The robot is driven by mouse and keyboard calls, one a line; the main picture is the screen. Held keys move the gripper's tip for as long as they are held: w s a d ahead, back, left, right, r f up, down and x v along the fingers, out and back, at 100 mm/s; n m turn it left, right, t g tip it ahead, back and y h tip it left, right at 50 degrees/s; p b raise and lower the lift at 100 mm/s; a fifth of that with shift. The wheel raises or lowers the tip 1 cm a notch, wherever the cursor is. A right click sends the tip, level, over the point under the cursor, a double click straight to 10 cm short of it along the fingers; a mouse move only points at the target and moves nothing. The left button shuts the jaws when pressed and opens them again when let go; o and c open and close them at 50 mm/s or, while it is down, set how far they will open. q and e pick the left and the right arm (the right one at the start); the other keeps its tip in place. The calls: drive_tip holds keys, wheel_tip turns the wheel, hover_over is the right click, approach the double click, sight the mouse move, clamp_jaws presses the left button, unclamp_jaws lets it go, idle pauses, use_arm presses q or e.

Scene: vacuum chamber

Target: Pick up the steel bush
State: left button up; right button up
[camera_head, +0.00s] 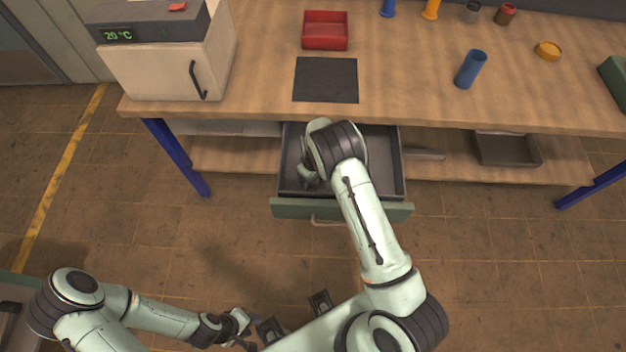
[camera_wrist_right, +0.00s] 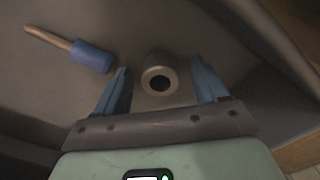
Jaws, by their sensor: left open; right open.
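The steel bush (camera_wrist_right: 147,78), a grey ring-shaped part with a dark hole, lies in the open drawer (camera_head: 391,177). In the right wrist view it sits between the two blue fingers of my right gripper (camera_wrist_right: 163,80), with a gap on each side. The right gripper is open. In the head view my right arm reaches down into the drawer and hides the bush and most of the gripper. My left gripper (camera_head: 246,328) is open and empty, low over the floor at the bottom of the head view.
A tool with a blue end (camera_wrist_right: 92,57) and a brown shaft lies in the drawer left of the bush. The drawer wall (camera_wrist_right: 262,38) is close on the right. Above is the workbench (camera_head: 420,85) with a red tray (camera_head: 326,43), dark mat (camera_head: 326,79) and blue cylinder (camera_head: 470,70).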

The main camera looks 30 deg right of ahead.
drive_tip(key=shift+f, duration=0.25)
drive_tip(key=c, duration=1.2)
drive_tip(key=shift+r, duration=0.15)
